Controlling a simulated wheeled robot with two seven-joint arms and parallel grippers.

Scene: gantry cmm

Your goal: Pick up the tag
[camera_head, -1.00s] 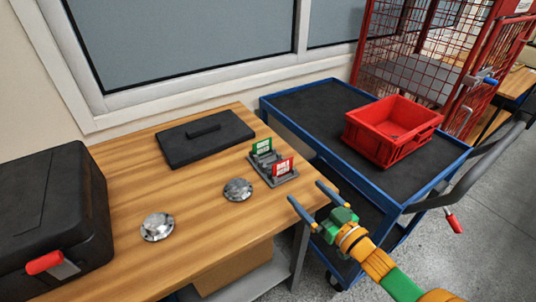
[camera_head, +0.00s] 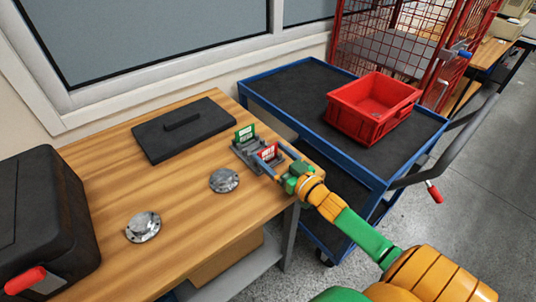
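A red tag (camera_head: 269,152) and a green tag (camera_head: 244,134) with white faces stand upright in a grey holder (camera_head: 250,157) near the right edge of the wooden table. My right gripper (camera_head: 268,153) reaches in from the lower right. Its two blue fingers are apart, one on each side of the red tag in the picture. I cannot tell whether they touch it. The green tag stands behind, clear of the fingers. Part of the holder is hidden by the fingers. My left gripper is not in view.
On the table (camera_head: 190,221) are two silver round parts (camera_head: 224,180) (camera_head: 142,227), a black flat lid with a handle (camera_head: 181,131) and a black case (camera_head: 45,225). A blue-rimmed cart with a red crate (camera_head: 372,108) stands close to the right.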

